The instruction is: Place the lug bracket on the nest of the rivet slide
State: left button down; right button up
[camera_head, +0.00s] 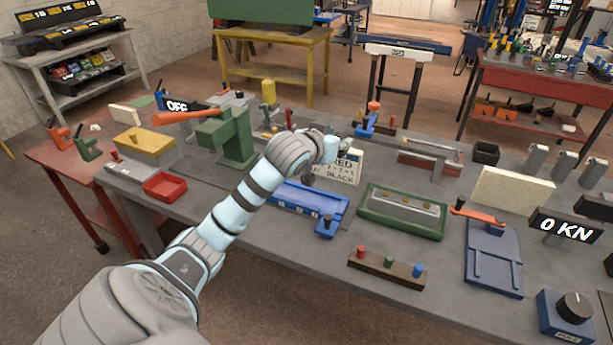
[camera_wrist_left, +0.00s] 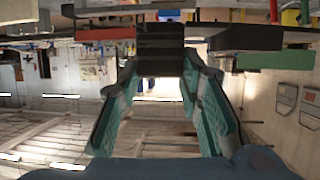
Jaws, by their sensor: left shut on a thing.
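My left gripper (camera_head: 345,150) is over the middle of the bench, its fingers mostly hidden by my own wrist in the head view. In the left wrist view its teal-padded fingers (camera_wrist_left: 160,65) are closed on a dark, blocky piece (camera_wrist_left: 160,38), likely the lug bracket. The piece cannot be made out in the head view. The rivet slide is not clearly identifiable; a blue fixture (camera_head: 290,196) lies just below the gripper, and a blue plate with an orange handle (camera_head: 493,262) lies farther right. My right gripper is not in view.
A green press with an orange lever (camera_head: 232,140) stands left of my arm. A white lettered sign (camera_head: 338,171) stands close to the gripper.

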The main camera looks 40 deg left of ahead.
pick_arm(q)
jog(key=shift+w+a+f+n+y, duration=0.25)
jog(key=shift+a+f+n+y, duration=0.25)
jog(key=shift+f+y, duration=0.15)
jog(key=f+b, duration=0.3)
jog(key=f, duration=1.5)
jog(key=shift+s, duration=0.2)
jog(key=c, duration=1.2)
grip_release()
jog(key=shift+f, duration=0.1)
jog(key=shift+c, duration=0.2)
jog(key=shift+o, duration=0.6)
